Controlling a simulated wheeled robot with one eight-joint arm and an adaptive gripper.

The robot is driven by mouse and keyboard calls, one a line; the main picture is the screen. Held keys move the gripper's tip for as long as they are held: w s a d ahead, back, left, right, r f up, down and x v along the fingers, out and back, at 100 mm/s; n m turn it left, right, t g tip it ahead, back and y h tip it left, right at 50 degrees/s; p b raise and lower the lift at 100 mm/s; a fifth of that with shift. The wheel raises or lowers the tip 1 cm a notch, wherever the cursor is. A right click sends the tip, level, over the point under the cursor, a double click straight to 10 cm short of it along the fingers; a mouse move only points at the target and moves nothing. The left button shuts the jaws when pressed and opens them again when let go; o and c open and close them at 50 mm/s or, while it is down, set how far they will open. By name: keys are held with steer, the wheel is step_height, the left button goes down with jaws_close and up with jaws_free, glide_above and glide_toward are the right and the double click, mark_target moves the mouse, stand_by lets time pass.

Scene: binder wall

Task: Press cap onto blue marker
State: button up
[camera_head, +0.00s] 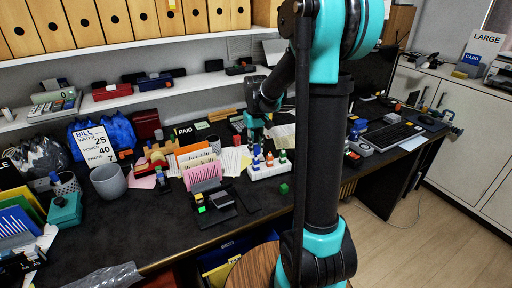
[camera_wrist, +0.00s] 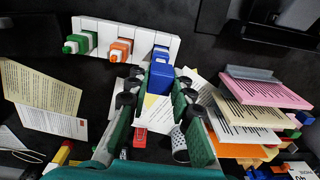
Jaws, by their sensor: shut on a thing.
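A white marker stand (camera_head: 270,171) sits on the dark desk, and it also shows at the top of the wrist view (camera_wrist: 105,30). It holds a green marker (camera_wrist: 80,43), an orange marker (camera_wrist: 120,47) and a blue marker (camera_wrist: 161,52) in a row. My gripper (camera_wrist: 161,84) is over the blue end of the row, with its fingers either side of a blue cap (camera_wrist: 160,77) and shut on it. The cap is in line with the blue marker; whether they touch is unclear. In the head view my gripper (camera_head: 255,130) is just above the stand, partly hidden by my arm.
Loose papers (camera_head: 233,160) lie nearby. A grey cup (camera_head: 108,181) and a keyboard (camera_head: 390,136) are farther off. The front desk edge is mostly clear.

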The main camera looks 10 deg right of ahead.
steer(key=shift+f, duration=1.55)
stand_by(1.9)
steer(key=o, duration=0.8)
step_height(320, 180, up, 12)
steer(key=shift+f, duration=0.2)
steer(key=shift+s, duration=0.15)
steer(key=s+d+f+t, duration=0.1)
steer(key=s+f, duration=0.3)
steer(key=s, duration=0.3)
steer(key=s+d+f+m+t, duration=0.1)
steer(key=s+f, duration=0.4)
steer(key=s, duration=0.2)
steer(key=s+d+f+m+t, duration=0.1)
steer(key=s+d+f+t, duration=0.1)
steer(key=s+f, duration=0.3)
steer(key=shift+s+f, duration=0.15)
steer(key=shift+s, duration=1.2)
